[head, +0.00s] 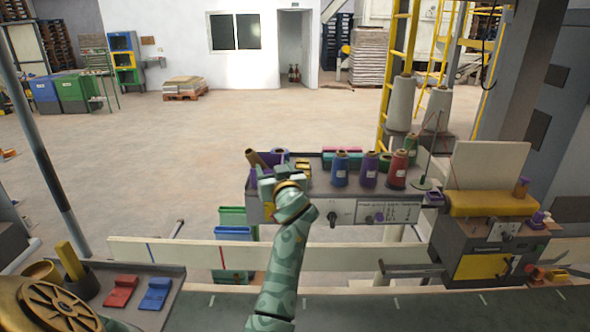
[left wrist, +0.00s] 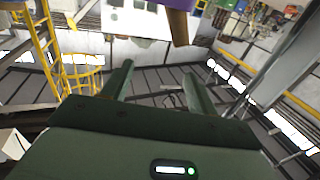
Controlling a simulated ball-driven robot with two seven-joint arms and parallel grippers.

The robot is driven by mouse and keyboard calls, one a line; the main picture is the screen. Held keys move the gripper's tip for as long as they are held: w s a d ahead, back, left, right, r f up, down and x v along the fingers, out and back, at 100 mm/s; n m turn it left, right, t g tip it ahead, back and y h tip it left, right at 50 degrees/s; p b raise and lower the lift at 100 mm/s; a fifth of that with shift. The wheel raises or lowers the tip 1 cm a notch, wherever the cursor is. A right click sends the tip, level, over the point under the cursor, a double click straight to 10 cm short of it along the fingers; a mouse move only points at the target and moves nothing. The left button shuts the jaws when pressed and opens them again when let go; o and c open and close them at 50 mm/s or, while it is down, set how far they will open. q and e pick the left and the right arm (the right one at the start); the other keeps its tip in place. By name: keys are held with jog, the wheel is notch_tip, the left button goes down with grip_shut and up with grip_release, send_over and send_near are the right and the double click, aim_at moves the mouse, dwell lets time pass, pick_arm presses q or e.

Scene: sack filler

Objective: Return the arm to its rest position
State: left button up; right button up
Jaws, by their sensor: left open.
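My left arm (head: 280,265) rises from the bottom middle of the head view, stretched up in front of the machine shelf. My left gripper (head: 265,178) is at its top end, by the shelf's left end, seen small and partly from behind. In the left wrist view my left gripper (left wrist: 158,85) has its two fingers well apart with nothing between them. A tan and purple tube (left wrist: 179,25) shows beyond the fingers at the top of that view. My right gripper is not in view.
Blue (head: 340,169), purple (head: 369,170) and red (head: 397,170) thread cones stand on the shelf (head: 318,178), right of my gripper. A long pale board (head: 190,254) runs below, behind my arm. A tray at lower left holds red (head: 121,291) and blue (head: 156,294) pieces.

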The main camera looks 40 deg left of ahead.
pick_arm(q)
jog(key=shift+d, duration=0.15)
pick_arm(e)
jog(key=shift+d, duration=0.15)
